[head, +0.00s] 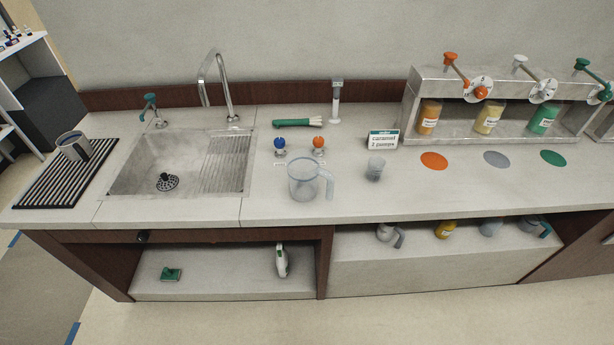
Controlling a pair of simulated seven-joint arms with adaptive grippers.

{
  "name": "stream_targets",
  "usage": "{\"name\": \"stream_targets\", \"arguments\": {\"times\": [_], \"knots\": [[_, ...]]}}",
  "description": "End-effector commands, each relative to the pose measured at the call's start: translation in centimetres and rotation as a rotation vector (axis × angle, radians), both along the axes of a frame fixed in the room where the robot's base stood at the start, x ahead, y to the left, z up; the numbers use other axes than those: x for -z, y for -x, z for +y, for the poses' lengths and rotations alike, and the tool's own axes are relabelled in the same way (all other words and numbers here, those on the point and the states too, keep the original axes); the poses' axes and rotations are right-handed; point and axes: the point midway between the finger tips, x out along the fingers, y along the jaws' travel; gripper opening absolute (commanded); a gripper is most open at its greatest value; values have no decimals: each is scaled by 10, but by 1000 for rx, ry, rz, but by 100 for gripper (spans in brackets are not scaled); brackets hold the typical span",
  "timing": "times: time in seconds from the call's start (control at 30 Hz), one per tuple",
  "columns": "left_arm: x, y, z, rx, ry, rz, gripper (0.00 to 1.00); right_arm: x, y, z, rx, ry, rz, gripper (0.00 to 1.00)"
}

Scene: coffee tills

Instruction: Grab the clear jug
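The clear jug (304,182) stands upright on the counter, right of the sink, with its handle pointing right. It is see-through and looks empty. Neither of my grippers shows in the head view.
A small clear cup (375,169) stands right of the jug. Blue (280,143) and orange (319,143) knobs sit just behind it. The sink (180,162) with its tall tap (222,90) is to the left. A sign (383,140) and syrup rack (500,132) are right. The counter front is clear.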

Motion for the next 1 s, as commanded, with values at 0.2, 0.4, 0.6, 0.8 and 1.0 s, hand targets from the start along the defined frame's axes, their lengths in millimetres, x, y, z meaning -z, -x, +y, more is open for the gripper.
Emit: {"name": "stream_targets", "arguments": {"times": [0.2,0.4,0.6,0.8,1.0], "knots": [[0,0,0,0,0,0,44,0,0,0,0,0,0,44],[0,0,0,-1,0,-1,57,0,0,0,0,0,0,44],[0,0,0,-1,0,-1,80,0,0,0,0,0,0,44],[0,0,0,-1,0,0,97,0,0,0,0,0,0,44],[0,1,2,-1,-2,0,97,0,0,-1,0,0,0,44]]}}
